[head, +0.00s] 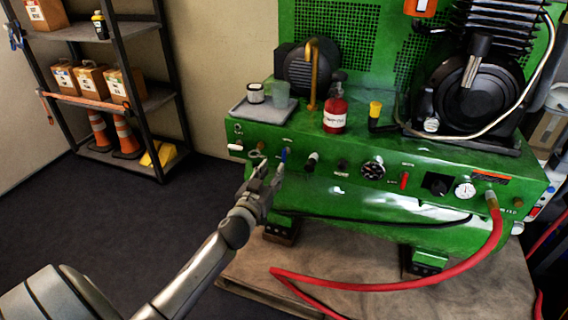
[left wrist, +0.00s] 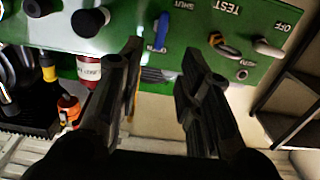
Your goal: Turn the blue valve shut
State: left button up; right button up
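The blue valve (head: 283,155) is a small blue lever on the green machine's front panel, near its left end. In the left wrist view the blue valve (left wrist: 161,32) points up and down the picture, beside an upside-down label reading SHUT. My left gripper (head: 268,178) is in front of the panel, just below the valve in the head view. Its two fingers (left wrist: 162,62) are apart with nothing between them, and the valve shows just beyond the gap. I cannot tell whether a fingertip touches the panel. My right gripper is not in view.
A ring-shaped handle (left wrist: 226,46) and several black knobs sit close to the valve. A red canister (head: 335,115) and a grey tray (head: 250,112) stand on top of the machine. A red hose (head: 400,287) hangs at the right. Floor at the left is clear.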

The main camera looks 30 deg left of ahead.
aim_at(283, 152)
pick_arm(q)
jog(key=x, duration=0.4)
jog(key=b+x, duration=0.1)
jog(key=x, duration=0.1)
jog(key=shift+r, duration=0.4)
jog(key=x, duration=0.3)
jog(key=shift+w, duration=0.25)
jog(key=shift+w+a+b, duration=0.15)
jog(key=shift+w+b, duration=0.2)
jog(key=shift+w, duration=0.35)
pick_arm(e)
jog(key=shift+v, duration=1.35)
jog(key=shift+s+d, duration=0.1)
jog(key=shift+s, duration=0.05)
pick_arm(q)
grip_shut()
